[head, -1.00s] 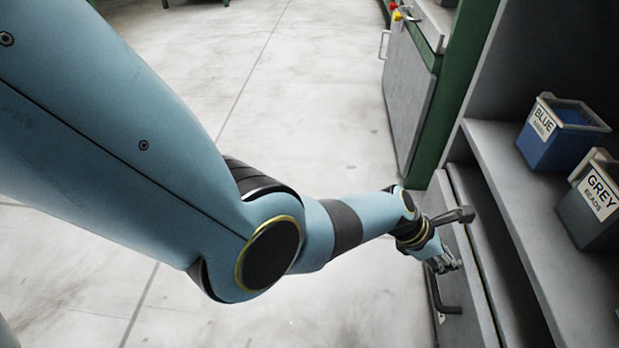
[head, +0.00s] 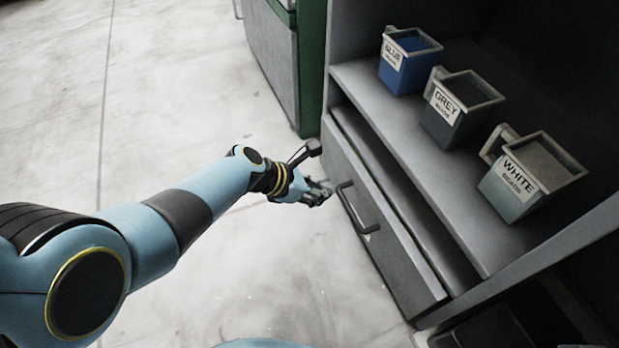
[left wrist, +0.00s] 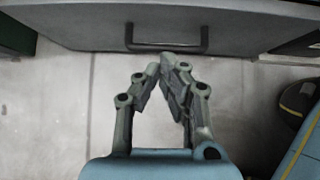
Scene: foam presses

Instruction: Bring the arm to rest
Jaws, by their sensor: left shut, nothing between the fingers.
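My left arm (head: 190,208) reaches from the lower left toward the drawer cabinet. My left gripper (head: 326,192) is shut and empty, just in front of the grey drawer (head: 390,245), near its dark bar handle (head: 352,208). In the left wrist view the gripper's fingertips (left wrist: 170,62) meet close below the handle (left wrist: 166,48) and are not around it. Whether they touch it I cannot tell. My right gripper is not in view.
On the shelf (head: 400,120) above the drawer stand a blue bin (head: 405,75), a grey bin (head: 455,125) and a white bin (head: 520,195). A green-edged machine (head: 275,60) stands at the back. The pale floor (head: 180,80) to the left is clear.

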